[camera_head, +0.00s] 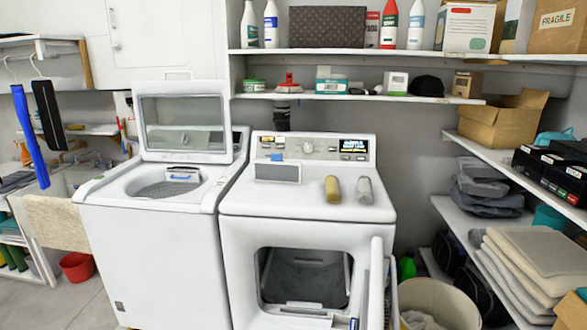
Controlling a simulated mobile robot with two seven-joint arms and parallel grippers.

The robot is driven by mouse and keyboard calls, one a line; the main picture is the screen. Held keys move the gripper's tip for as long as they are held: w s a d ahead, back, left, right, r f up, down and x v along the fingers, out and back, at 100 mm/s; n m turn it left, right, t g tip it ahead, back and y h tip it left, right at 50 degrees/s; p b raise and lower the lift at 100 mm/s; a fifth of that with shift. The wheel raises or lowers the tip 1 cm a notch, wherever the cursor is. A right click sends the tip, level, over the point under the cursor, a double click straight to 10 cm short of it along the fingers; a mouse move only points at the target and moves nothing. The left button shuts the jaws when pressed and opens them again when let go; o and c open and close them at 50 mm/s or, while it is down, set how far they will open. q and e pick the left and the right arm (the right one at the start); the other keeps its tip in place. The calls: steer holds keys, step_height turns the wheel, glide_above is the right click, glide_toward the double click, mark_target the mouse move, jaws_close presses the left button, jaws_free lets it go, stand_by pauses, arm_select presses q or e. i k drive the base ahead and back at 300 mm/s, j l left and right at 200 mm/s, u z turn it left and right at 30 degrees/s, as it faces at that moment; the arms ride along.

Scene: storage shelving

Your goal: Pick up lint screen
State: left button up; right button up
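A flat grey rectangular panel with a pale frame (278,172), which looks like the lint screen, is on top of the white dryer (305,215), at the back left near the control panel. A small blue tab (277,157) shows at its upper edge. I cannot tell whether it stands up or lies in a slot. A smaller framed piece with a blue strip (182,176) is at the back of the open washer's (150,230) tub opening. Neither of my grippers is in view.
A gold cylinder (332,189) and a grey one (364,190) stand on the dryer, right of the panel. The dryer door (376,285) hangs open to the right. The washer lid (185,125) is up. A beige bin (440,303) and loaded shelves (500,160) are at right.

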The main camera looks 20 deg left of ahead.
mark_target(276, 171)
steer(key=i+j+z, duration=0.1)
steer(key=j+z, duration=0.15)
steer(key=j, duration=0.15)
steer(key=j+z, duration=0.25)
steer(key=j, duration=0.2)
steer(key=j+z, duration=0.25)
steer(key=j, duration=0.2)
steer(key=k+j+z, duration=0.1)
steer(key=j+z, duration=0.15)
steer(key=j, duration=0.15)
steer(key=k+j+z, duration=0.2)
steer(key=j, duration=0.2)
steer(key=k+j+z, duration=0.25)
steer(key=k+j, duration=0.05)
steer(key=j, duration=0.05)
